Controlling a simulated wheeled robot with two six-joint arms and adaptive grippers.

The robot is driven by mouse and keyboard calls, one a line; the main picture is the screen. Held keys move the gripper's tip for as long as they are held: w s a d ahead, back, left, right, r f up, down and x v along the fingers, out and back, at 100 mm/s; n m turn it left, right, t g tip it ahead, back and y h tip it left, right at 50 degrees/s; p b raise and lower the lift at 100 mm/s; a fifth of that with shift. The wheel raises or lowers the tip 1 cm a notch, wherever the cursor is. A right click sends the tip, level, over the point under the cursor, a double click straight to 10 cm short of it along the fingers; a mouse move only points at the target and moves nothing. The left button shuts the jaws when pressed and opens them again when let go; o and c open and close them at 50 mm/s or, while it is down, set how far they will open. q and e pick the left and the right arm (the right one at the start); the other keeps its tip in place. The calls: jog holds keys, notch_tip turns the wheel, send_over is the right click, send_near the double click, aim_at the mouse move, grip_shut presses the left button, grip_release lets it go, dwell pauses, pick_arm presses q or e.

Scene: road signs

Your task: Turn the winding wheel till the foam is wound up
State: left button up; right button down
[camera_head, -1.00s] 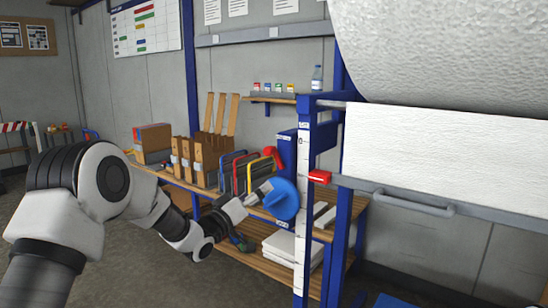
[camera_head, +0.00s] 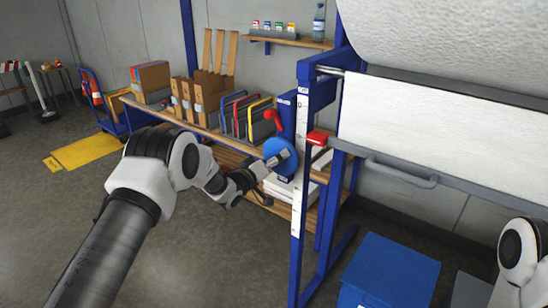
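The blue winding wheel (camera_head: 275,150) is on the side of a blue frame, with a red crank handle (camera_head: 273,120) at its upper left. White foam hangs as a flat sheet (camera_head: 440,120) below a large white textured roll (camera_head: 450,40) at the upper right. My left gripper (camera_head: 281,157) is at the wheel's face, overlapping it in the picture, below the red handle. Its fingers are small and I cannot tell whether they are open or touching the wheel. My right arm shows at the lower right edge; its gripper is out of view.
The blue frame's upright (camera_head: 300,180) stands just right of the wheel. A grey bar with a handle (camera_head: 400,172) crosses below the foam. Behind are a wooden shelf with cardboard boxes (camera_head: 203,92) and coloured folders. A blue box (camera_head: 392,270) stands at the lower right.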

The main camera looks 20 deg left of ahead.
pick_arm(q)
jog(key=c, duration=0.8)
jog(key=m+b, duration=0.4)
jog(key=shift+m+b, duration=0.35)
jog(key=shift+m, duration=0.05)
jog(key=m+b, duration=0.4)
jog(key=m, duration=0.1)
jog(key=shift+s+d, duration=0.1)
jog(key=shift+d, duration=0.05)
jog(key=m+b, duration=0.4)
jog(key=m, duration=0.1)
jog(key=shift+d, duration=0.1)
jog(key=m+b, duration=0.6)
jog(key=shift+d+f+b, duration=0.1)
jog(key=shift+b, duration=0.2)
jog(key=shift+s+m+b, duration=0.1)
jog(key=shift+m+b, duration=1.15)
jog(key=shift+m, duration=0.25)
jog(key=shift+r, duration=0.2)
